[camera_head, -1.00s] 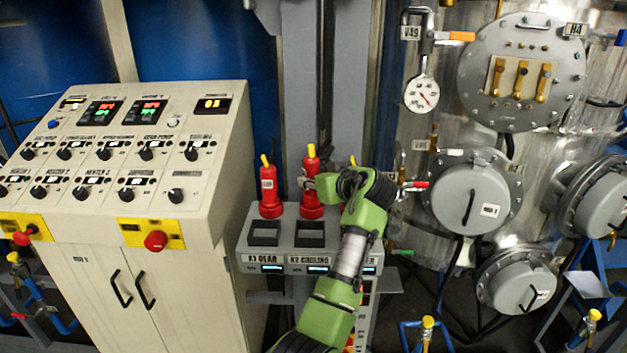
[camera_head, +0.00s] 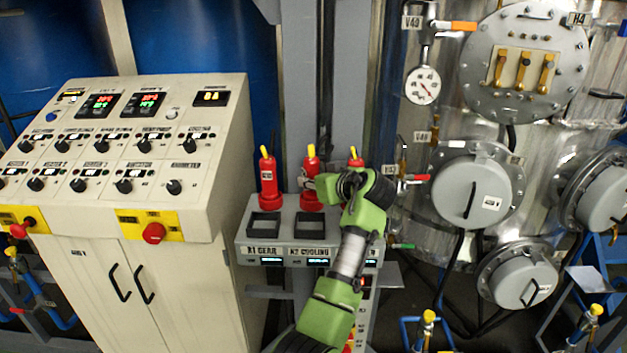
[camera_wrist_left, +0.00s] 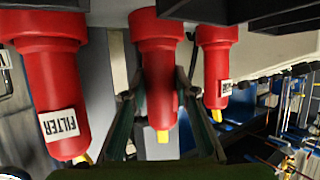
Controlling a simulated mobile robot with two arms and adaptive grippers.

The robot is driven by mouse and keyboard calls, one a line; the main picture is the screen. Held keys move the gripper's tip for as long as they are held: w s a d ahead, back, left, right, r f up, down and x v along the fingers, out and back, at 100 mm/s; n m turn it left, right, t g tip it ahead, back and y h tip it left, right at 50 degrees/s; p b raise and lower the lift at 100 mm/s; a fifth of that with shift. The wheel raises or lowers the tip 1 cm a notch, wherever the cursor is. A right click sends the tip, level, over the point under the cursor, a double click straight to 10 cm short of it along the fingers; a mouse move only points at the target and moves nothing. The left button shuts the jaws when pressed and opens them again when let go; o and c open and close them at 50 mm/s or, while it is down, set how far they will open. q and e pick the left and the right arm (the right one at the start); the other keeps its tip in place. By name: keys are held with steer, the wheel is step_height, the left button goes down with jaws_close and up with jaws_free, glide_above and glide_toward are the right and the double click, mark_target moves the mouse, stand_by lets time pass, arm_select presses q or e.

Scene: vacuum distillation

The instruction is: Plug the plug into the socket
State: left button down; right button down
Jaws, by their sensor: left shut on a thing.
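Three red plugs with yellow tips stand in a row at the rear of the grey socket stand. The middle plug (camera_head: 311,170) is above the K2 COOLING label; it also shows in the left wrist view (camera_wrist_left: 158,75). My left gripper (camera_head: 308,184) is shut around its body, one finger on each side in the left wrist view (camera_wrist_left: 158,97). The plug looks upright; its lower end is at or just above the stand, and I cannot tell whether it is seated. The socket opening under it is hidden. My right gripper is not in view.
The left plug (camera_head: 268,182) and the FILTER plug (camera_wrist_left: 58,85) flank the held one closely. Square black frames (camera_head: 264,224) rise in front of the plugs. A beige control cabinet (camera_head: 190,255) stands left, and a metal vessel with round covers (camera_head: 472,190) stands right.

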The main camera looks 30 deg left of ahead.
arm_select(q)
steer(key=c, duration=1.6)
jaws_free()
steer(key=shift+o, duration=0.2)
steer(key=v, duration=0.7)
steer(key=shift+s+d, duration=0.15)
steer(key=shift+d, duration=0.05)
